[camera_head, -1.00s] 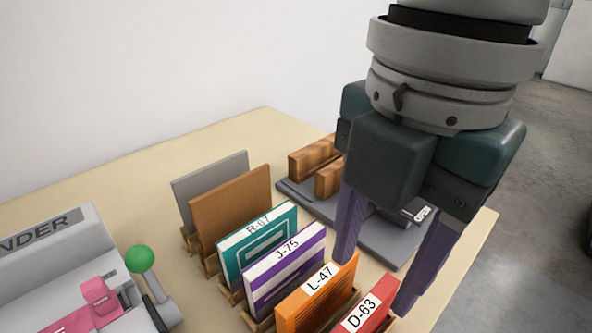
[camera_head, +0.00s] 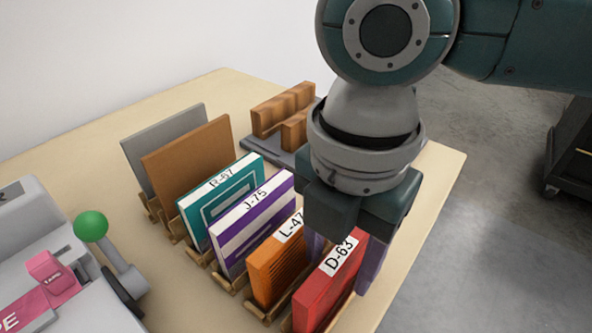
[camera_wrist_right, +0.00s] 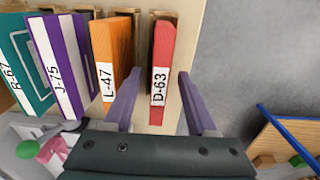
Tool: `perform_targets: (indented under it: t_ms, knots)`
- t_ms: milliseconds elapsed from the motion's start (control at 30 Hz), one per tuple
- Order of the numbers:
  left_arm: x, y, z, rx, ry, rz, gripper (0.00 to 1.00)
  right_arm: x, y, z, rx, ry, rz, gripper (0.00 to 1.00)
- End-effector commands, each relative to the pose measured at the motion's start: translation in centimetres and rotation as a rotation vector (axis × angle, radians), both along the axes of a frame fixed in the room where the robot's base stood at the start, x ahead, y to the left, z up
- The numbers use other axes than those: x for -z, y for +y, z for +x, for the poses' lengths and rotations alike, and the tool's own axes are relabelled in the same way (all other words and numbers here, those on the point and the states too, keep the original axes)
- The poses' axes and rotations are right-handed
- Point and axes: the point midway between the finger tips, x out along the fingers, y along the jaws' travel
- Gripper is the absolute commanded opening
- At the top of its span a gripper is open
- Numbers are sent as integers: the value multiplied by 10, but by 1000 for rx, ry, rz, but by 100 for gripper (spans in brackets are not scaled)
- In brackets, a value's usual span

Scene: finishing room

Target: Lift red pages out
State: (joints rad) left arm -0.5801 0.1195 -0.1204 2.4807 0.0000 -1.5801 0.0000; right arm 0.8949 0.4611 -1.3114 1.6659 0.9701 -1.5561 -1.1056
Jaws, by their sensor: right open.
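The red pages labelled D-63 (camera_head: 325,290) stand upright in the nearest slot of the wooden rack, at the right end of the row. They also show in the right wrist view (camera_wrist_right: 162,60). My right gripper (camera_head: 345,262) is open and over them, one finger on each side. In the right wrist view the fingers (camera_wrist_right: 160,100) straddle the red block, with a gap to each side. The left finger is between the red pages and the orange L-47 block. My left gripper is in neither view.
The orange L-47 block (camera_head: 272,268), purple J-75 block (camera_head: 250,232) and teal R-67 block (camera_head: 222,205) stand in the row, with brown (camera_head: 190,165) and grey (camera_head: 160,135) boards behind. A machine with a green-knobbed lever (camera_head: 90,226) is at left. A wooden-jawed fixture (camera_head: 283,112) stands behind.

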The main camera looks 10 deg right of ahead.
Motion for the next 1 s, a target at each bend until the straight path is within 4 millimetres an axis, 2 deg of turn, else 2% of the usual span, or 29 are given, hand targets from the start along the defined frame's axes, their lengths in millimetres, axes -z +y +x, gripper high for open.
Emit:
perform_targets:
  t_ms: [167,667,1000]
  knots:
    - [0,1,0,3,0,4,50,0,0,0,0,0,0,56]
    - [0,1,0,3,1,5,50,-1,0,0,1,0,0,0]
    - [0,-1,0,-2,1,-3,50,-1,0,0,1,0,0,0]
